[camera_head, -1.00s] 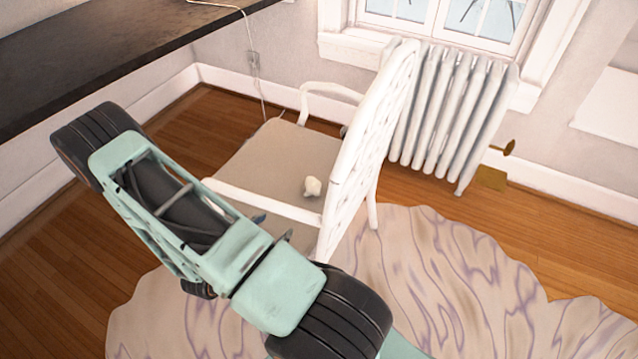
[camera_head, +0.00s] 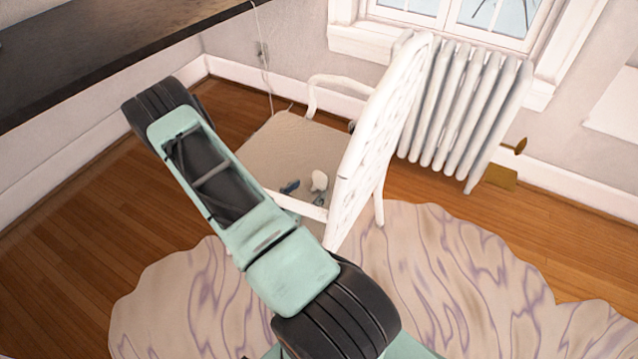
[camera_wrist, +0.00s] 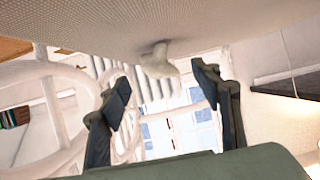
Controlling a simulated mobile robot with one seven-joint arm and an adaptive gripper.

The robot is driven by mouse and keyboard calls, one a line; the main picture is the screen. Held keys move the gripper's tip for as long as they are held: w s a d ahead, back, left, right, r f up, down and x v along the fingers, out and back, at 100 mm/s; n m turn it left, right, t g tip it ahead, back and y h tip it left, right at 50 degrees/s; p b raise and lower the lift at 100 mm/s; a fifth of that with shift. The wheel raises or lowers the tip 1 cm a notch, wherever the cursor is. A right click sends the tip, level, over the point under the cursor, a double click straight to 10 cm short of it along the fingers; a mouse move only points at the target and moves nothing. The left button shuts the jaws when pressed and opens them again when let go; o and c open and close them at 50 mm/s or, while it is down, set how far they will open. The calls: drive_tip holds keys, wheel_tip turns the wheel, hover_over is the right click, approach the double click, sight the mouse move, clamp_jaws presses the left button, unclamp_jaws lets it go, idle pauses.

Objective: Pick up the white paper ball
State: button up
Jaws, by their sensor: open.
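The white paper ball (camera_head: 319,180) rests on the beige seat (camera_head: 270,150) of a white chair, near its backrest. In the wrist view the ball (camera_wrist: 159,61) hangs from the seat (camera_wrist: 130,25) at the top, as that picture is upside down. My gripper (camera_wrist: 165,88) is open and empty there, with the ball ahead, between the lines of its two dark fingers. In the head view, the blue-grey fingertips of my gripper (camera_head: 305,193) show beside the ball, low over the seat. The chair's armrest and my arm hide the rest of the gripper.
The white chair backrest (camera_head: 374,130) rises just right of the ball, and an armrest (camera_head: 300,207) runs in front. A dark desk top (camera_head: 90,60) is at upper left. A white radiator (camera_head: 460,110) stands behind the chair. A pale rug (camera_head: 470,260) covers the near floor.

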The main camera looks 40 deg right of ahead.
sight(316, 184)
drive_tip(key=b+x, duration=0.1)
drive_tip(key=x, duration=0.5)
drive_tip(key=shift+r, duration=0.15)
drive_tip(key=shift+c, duration=0.3)
drive_tip(key=c, duration=0.7)
